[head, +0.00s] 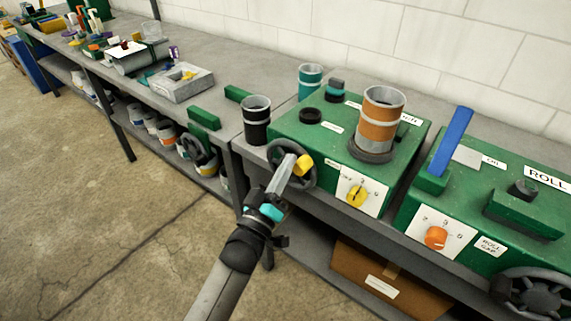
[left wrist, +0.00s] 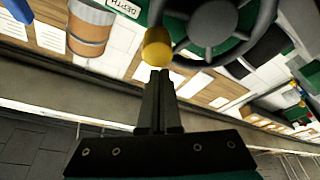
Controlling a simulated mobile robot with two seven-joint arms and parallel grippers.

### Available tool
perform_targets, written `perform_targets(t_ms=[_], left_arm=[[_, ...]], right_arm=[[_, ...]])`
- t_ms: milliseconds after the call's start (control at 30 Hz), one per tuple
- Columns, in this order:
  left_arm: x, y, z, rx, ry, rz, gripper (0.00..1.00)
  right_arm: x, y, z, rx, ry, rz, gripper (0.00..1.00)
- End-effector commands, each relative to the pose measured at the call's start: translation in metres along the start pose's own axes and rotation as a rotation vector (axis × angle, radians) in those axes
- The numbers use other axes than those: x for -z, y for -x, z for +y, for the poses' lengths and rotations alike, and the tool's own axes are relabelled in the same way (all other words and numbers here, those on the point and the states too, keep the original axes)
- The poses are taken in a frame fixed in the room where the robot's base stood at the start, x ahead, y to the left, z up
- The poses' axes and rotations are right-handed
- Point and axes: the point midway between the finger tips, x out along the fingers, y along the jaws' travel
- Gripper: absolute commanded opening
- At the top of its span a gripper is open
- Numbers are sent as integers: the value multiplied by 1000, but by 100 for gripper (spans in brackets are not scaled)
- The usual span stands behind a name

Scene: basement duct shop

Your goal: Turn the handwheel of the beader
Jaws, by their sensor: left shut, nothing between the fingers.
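The beader is a green machine (head: 318,138) on the bench in the head view, with an upright orange-banded cylinder on top. Its dark handwheel (head: 277,153) is on the left part of its front and carries a yellow knob (head: 304,165). In the left wrist view the handwheel (left wrist: 232,28) is at the top, with the yellow knob (left wrist: 157,46) left of its hub. My left gripper (left wrist: 160,72) is shut and empty, its fingertips right by the knob; I cannot tell if they touch. In the head view the left gripper (head: 290,160) covers part of the wheel. My right gripper is not in view.
A second green machine (head: 478,225), labelled ROLL, stands to the right with a blue lever (head: 452,140) and its own handwheel (head: 540,296). A dark cup (head: 256,122) stands left of the beader. A cardboard box (head: 378,282) is below. The floor at left is clear.

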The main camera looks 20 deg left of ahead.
Motion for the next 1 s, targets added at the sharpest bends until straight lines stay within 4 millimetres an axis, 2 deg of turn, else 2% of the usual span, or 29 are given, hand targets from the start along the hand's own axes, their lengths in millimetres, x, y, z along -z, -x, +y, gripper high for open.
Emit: perform_targets(t_ms=[1000], left_arm=[[-14, 5, 4, -63, -177, -3, 0]], right_arm=[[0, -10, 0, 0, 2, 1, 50]])
